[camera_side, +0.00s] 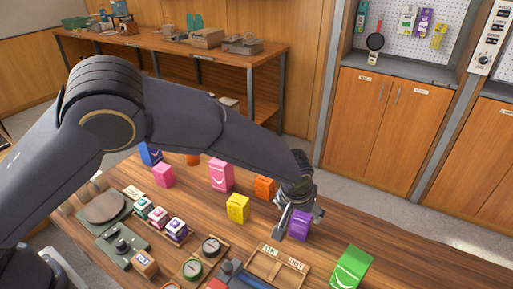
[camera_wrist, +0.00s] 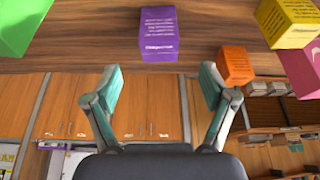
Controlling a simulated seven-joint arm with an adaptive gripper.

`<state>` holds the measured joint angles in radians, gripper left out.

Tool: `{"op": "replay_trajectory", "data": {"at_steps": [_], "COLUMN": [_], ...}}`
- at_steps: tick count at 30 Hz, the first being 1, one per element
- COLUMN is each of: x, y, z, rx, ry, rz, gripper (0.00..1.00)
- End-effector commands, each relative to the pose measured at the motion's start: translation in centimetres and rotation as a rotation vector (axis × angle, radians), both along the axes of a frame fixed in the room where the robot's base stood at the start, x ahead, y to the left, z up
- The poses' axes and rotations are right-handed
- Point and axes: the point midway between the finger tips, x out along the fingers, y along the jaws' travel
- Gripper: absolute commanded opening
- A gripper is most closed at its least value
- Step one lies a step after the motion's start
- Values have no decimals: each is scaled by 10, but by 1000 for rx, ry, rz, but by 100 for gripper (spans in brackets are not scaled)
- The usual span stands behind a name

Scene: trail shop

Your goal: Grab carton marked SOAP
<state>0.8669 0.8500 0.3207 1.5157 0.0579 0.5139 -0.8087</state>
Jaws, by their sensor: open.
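Several coloured cartons stand on the wooden table; I cannot read SOAP on any of them. A purple carton (camera_side: 301,226) stands beside my gripper (camera_side: 290,218), partly hidden by it in the side view. In the wrist view, the purple carton (camera_wrist: 172,34) lies ahead of the fingertips, roughly between their lines, with small unreadable print. My gripper (camera_wrist: 162,82) is open and empty there. An orange carton (camera_side: 265,187) is to the left of the gripper; it also shows in the wrist view (camera_wrist: 236,65). A yellow carton (camera_side: 238,208) and a green carton (camera_side: 351,268) stand on either side.
Pink cartons (camera_side: 221,175) (camera_side: 163,175) and a blue carton (camera_side: 150,154) stand farther left. A divided wooden tray (camera_side: 278,268), dial gauges (camera_side: 211,246) and small boxes (camera_side: 160,216) occupy the near side. The table's right end (camera_side: 420,270) is clear.

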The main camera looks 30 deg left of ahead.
Motion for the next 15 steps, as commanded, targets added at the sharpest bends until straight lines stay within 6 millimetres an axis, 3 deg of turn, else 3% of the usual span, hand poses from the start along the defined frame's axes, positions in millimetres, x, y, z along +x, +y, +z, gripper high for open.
{"op": "replay_trajectory", "data": {"at_steps": [6,15], "x": [17,31], "y": [2,2], "z": [-39,-64], "rx": [1,0], "ry": [-1,0], "rz": [1,2], "gripper": [83,83]}}
